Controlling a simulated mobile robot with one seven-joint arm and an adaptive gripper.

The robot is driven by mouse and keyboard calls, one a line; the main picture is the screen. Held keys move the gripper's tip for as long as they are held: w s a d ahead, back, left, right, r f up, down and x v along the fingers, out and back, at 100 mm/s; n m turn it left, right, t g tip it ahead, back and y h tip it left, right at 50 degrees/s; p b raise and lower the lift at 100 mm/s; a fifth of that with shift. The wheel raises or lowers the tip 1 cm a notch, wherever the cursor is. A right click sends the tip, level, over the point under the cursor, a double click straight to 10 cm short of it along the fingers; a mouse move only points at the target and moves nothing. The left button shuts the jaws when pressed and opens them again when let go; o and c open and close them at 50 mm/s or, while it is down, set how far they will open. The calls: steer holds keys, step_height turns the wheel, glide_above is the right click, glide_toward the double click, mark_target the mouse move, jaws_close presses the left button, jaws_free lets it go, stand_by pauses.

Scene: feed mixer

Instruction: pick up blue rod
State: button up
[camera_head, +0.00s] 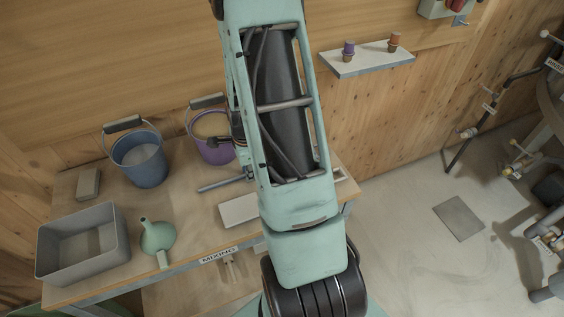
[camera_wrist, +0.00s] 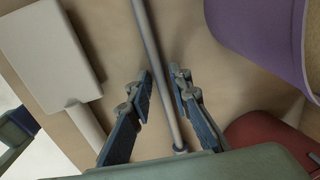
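The blue rod (camera_head: 222,184) is a thin grey-blue bar lying on the wooden table in front of the purple bucket. Its right part is hidden behind my arm in the head view. In the wrist view the rod (camera_wrist: 152,45) runs from the top edge down between my fingers to a small ringed end near the palm. My gripper (camera_wrist: 161,76) is open, with one finger on each side of the rod. A gap shows between the rod and each finger. How high the fingertips are above the table is hard to tell.
A purple bucket (camera_head: 212,150) stands close behind the rod, and a pale flat block (camera_head: 239,210) lies in front. Something red (camera_wrist: 262,135) is near my gripper.

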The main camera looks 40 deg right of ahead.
jaws_close()
steer(key=shift+r, duration=0.1)
stand_by(0.3)
